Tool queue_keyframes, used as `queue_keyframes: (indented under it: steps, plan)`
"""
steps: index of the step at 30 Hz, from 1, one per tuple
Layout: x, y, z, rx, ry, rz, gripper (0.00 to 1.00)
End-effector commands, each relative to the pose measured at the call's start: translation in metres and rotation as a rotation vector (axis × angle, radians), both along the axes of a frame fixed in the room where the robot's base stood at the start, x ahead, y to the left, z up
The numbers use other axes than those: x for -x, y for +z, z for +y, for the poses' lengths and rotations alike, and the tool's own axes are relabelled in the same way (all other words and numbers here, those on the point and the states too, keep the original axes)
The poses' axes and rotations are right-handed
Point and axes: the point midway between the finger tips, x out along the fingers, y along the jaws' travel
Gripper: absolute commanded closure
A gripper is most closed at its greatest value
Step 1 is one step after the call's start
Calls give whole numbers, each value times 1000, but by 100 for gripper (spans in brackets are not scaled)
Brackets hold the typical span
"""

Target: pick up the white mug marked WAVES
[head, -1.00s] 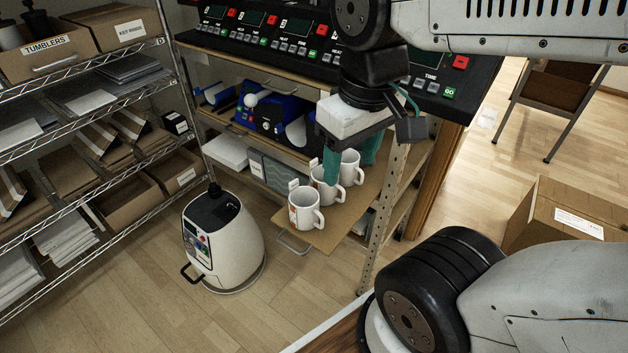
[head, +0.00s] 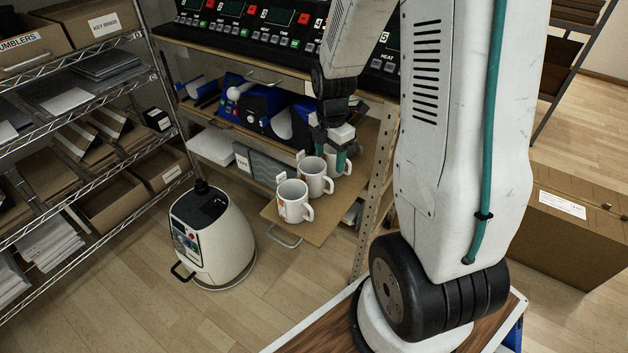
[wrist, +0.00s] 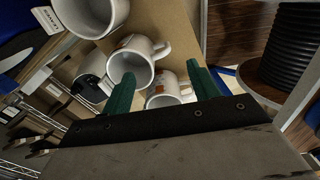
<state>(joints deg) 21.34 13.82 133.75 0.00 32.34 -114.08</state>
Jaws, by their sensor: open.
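Three white mugs stand in a row on a brown board: a front mug (head: 291,207) with an orange mark, a middle mug (head: 313,182) and a back mug (head: 331,163) partly behind my fingers. The word WAVES cannot be read on any mug. My gripper (head: 330,151) is open and empty, with teal fingers just above the back and middle mugs. In the wrist view my gripper (wrist: 164,88) has one mug (wrist: 168,88) showing between its fingers. Another mug (wrist: 135,62) with an orange mark and a third (wrist: 88,15) lie farther up that view.
A grey wave-patterned box (head: 268,168) with a small label lies on the shelf left of the mugs. A blue machine (head: 272,112) and a control panel (head: 290,28) are above. A shelf post (head: 376,200) stands right of the board (head: 316,228). A white floor machine (head: 213,240) is at left.

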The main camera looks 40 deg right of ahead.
Motion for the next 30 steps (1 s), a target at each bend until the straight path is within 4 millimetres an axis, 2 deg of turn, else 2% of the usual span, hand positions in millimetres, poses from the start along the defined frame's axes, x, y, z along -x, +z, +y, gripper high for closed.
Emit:
queue_keyframes:
  steps: [3,9,16,24,30]
  plan:
    - [2,-23,0,-3,2,6,40]
    - [2,-54,0,-2,0,4,40]
    - [1,-71,0,-2,0,4,40]
    - [1,-107,0,-2,-1,3,40]
    - [1,-113,0,0,0,1,40]
